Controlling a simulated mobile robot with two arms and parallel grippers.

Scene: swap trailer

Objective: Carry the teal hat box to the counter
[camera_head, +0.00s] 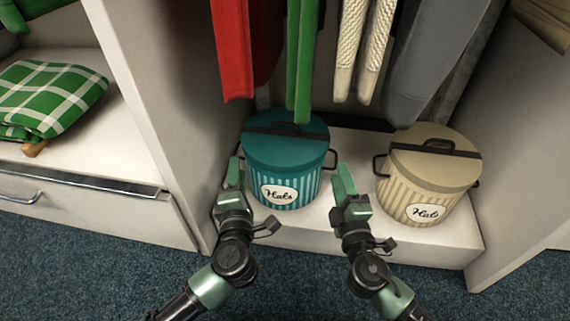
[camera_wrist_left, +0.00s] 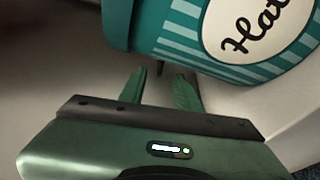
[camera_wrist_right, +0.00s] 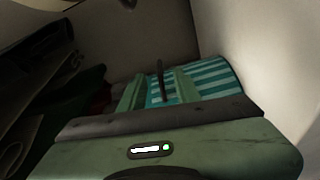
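The teal hat box (camera_head: 286,165) stands upright on the white closet shelf, with a dark strap and handle on its lid and a "Hats" label in front. My left gripper (camera_head: 233,175) is at its left side. In the left wrist view its fingers (camera_wrist_left: 160,90) are apart, with a small dark piece between them near the box (camera_wrist_left: 175,45). My right gripper (camera_head: 343,182) is at its right side, by the dark side handle (camera_head: 330,158). In the right wrist view its fingers (camera_wrist_right: 158,92) are apart, with the dark handle (camera_wrist_right: 160,78) between them.
A beige hat box (camera_head: 428,175) stands close on the right of my right gripper. Red (camera_head: 232,50), green (camera_head: 301,60), cream and grey clothes hang just above. A white partition (camera_head: 160,110) rises on the left. The counter cannot be identified.

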